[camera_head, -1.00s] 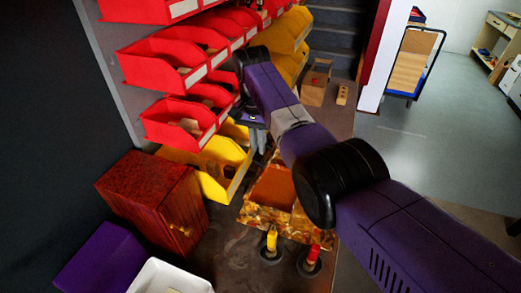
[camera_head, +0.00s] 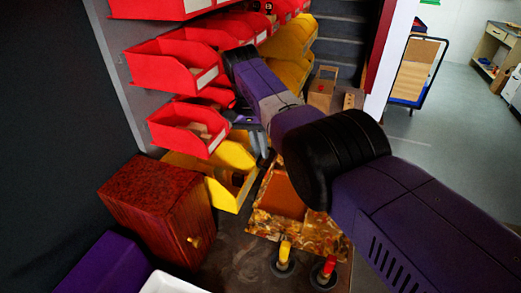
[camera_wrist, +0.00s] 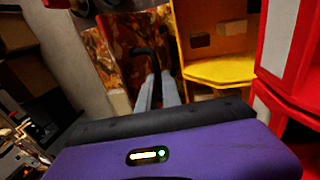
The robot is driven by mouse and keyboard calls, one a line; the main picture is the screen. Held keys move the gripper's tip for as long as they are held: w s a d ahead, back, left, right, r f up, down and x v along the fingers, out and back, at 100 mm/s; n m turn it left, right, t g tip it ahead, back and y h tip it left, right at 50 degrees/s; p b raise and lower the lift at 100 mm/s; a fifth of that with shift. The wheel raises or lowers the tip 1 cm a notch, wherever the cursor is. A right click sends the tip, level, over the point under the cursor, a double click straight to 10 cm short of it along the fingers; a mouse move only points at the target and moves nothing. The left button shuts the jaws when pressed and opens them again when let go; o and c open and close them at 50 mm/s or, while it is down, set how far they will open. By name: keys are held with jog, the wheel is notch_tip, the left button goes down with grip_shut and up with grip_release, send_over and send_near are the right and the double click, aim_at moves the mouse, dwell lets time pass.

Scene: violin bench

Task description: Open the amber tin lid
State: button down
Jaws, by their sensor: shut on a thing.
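The amber tin (camera_head: 298,232) is a marbled brown and gold box on the bench, partly hidden behind my arm. A plain orange-brown panel shows within its marbled edges; I cannot tell whether it is the inside or the lid's underside. In the wrist view a marbled amber face, apparently the lid (camera_wrist: 119,42), carries a dark handle (camera_wrist: 143,53). My gripper (camera_head: 263,156) is at the tin's far side, and its two fingers also show in the wrist view (camera_wrist: 158,82). They are close together, shut on the dark handle. The exact contact is hard to see.
A reddish wooden cabinet (camera_head: 158,205) stands left of the tin. A yellow bin (camera_head: 225,178) is close beside my gripper, with red bins (camera_head: 188,125) above. A yellow-topped (camera_head: 284,250) and a red-topped (camera_head: 328,266) upright piece stand in front of the tin.

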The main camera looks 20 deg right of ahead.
jog(key=shift+s+a+f, duration=0.1)
jog(key=shift+s+f, duration=0.15)
jog(key=shift+f, duration=0.15)
jog(key=c, duration=1.5)
grip_release()
jog(key=shift+w, duration=0.1)
jog(key=shift+w+r, duration=0.1)
jog(key=shift+r, duration=0.15)
jog(key=shift+r, duration=0.1)
jog(key=shift+r+p, duration=2.1)
jog(key=shift+r, duration=7.75)
jog(key=shift+c, duration=0.3)
